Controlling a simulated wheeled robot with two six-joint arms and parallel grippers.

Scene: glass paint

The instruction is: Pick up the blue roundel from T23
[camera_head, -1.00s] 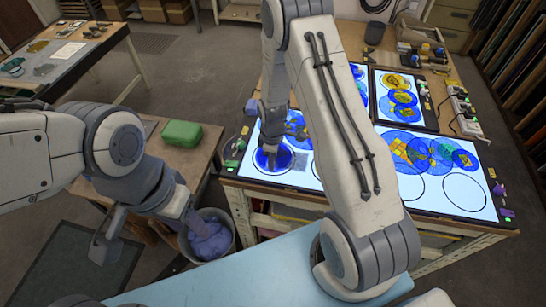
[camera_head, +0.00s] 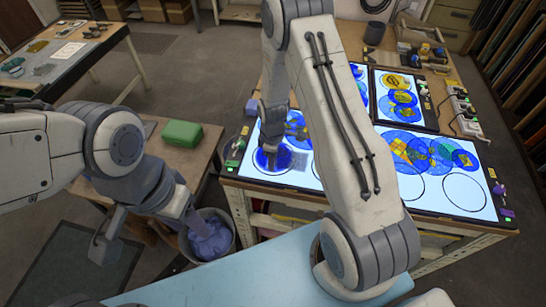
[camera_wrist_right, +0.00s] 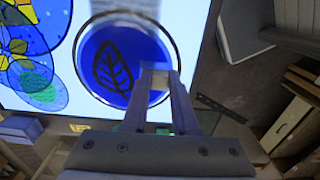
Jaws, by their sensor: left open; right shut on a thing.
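The blue roundel (camera_wrist_right: 122,62) carries a dark painted leaf. In the right wrist view it lies over a black ring outline on a lit panel, with a pale gap along its right side. It also shows in the head view (camera_head: 284,160) at the left end of the lit table. My right gripper (camera_wrist_right: 158,88) is shut on the roundel's near edge; it also shows in the head view (camera_head: 271,150). I cannot tell how far the roundel is above the panel. My left gripper (camera_head: 150,232) is open and empty at the lower left, near a bin.
The lit table (camera_head: 440,200) holds several other blue and yellow roundels (camera_head: 420,150), some overlapping, and empty ring outlines. A bin (camera_head: 212,240) with a bluish bag stands left of it. A green box (camera_head: 182,134) rests on a wooden table. My right arm hides the panel's middle.

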